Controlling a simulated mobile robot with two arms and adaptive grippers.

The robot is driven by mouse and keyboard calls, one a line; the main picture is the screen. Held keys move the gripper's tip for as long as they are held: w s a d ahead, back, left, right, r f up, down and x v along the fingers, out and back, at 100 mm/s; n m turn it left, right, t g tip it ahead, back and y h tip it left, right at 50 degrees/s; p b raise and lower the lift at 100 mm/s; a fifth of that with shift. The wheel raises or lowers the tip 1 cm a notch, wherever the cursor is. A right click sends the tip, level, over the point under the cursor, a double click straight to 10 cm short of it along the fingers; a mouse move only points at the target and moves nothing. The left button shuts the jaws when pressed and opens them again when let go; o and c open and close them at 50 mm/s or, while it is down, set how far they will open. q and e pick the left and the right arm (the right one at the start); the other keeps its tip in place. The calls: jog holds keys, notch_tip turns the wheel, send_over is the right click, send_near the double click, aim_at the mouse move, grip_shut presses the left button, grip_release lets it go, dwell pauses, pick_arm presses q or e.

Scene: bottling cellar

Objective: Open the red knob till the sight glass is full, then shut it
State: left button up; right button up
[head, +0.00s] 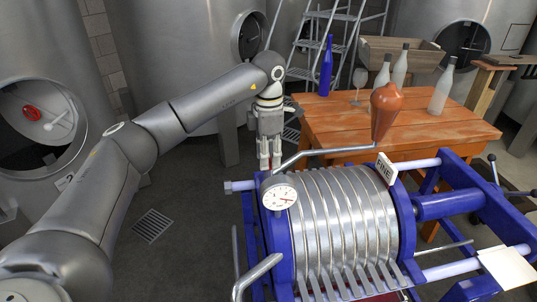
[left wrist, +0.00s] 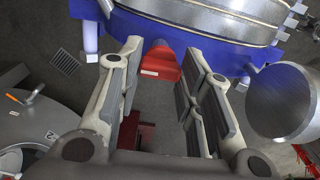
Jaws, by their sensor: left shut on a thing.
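The red knob (left wrist: 160,66) shows in the left wrist view under the blue end of the filter press, a red block with a pale label. My left gripper (left wrist: 162,58) has its two fingers on either side of it and is shut on it. In the head view my left gripper (head: 269,158) points down at the far left end of the press (head: 335,215), and the knob is hidden there. I cannot make out a sight glass for certain in either view. My right gripper is not in view.
A round gauge (head: 280,195) and a bent pipe (head: 310,152) with a brown pear-shaped piece (head: 386,108) sit close by on the press. Behind stands a wooden table (head: 420,122) with bottles, one blue (head: 326,68).

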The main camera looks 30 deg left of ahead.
pick_arm(q)
jog(key=o, duration=1)
notch_tip(320, 180, up, 12)
dwell(0.6)
